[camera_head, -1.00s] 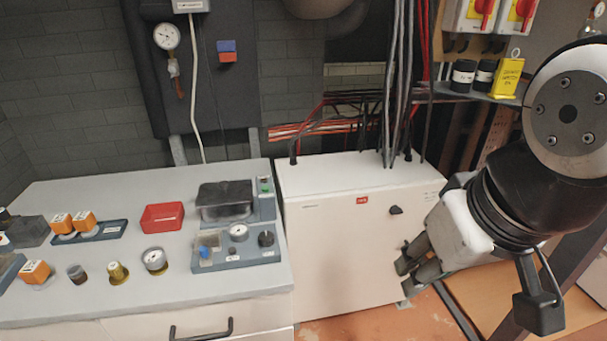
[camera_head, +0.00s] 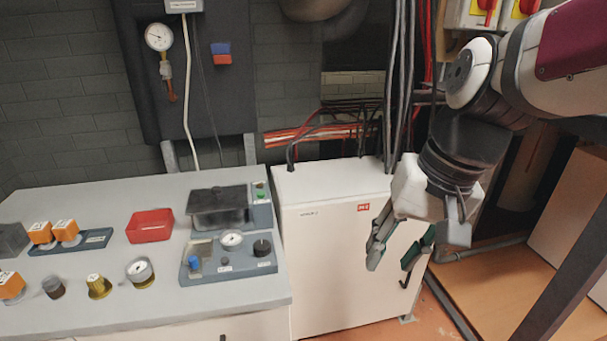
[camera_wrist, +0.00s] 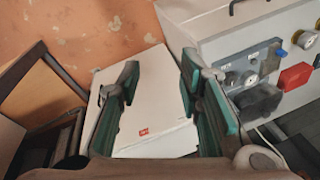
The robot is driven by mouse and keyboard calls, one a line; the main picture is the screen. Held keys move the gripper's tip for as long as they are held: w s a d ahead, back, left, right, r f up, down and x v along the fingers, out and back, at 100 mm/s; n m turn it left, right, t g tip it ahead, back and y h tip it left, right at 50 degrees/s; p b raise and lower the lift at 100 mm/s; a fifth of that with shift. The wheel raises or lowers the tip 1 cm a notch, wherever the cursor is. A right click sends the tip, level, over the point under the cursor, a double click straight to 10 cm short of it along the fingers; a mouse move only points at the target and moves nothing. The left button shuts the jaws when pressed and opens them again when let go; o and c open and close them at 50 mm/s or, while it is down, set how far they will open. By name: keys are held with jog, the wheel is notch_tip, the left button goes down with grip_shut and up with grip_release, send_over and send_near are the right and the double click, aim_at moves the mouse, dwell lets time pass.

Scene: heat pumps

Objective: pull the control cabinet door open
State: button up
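The control cabinet (camera_head: 325,250) is a white box with a red label, standing right of the bench; its door looks shut. It also shows between my fingers in the wrist view (camera_wrist: 158,100). A dark handle (camera_wrist: 103,94) at the door's edge shows beside my left finger in the wrist view; I cannot tell whether they touch. My gripper (camera_head: 395,262) is open and empty in front of the door's right side, fingers pointing down. The gripper hides the upper right of the door, including the black knob.
A grey bench (camera_head: 100,205) on the left carries a red tray (camera_head: 150,226), gauges and small fittings. Cables (camera_head: 395,90) run down behind the cabinet. A wooden board (camera_head: 475,285) lies to the right. Orange floor (camera_wrist: 85,35) is bare in front of the cabinet.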

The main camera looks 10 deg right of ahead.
jog(key=w+d+f+m+t+y+b, duration=0.1)
jog(key=w+d+f+m+y+b, duration=0.45)
jog(key=w+f, duration=0.8)
jog(key=w+d+f+m+t+y+b, duration=0.25)
jog(key=w+d+f+m+b, duration=0.5)
jog(key=w+f, duration=0.55)
jog(key=d+f+m+t+h+b, duration=0.3)
jog(key=d+f+m+t+b, duration=0.4)
jog(key=d+f, duration=0.85)
jog(key=d+f+m+t+h+b, duration=0.4)
jog(key=d+f+m, duration=0.65)
jog(key=f, duration=0.75)
jog(key=t+y+b, duration=0.1)
jog(key=b, duration=0.3)
send_over(405, 288)
jog(key=shift+w+d+n, duration=0.3)
jog(key=shift+n, duration=0.15)
grip_shut()
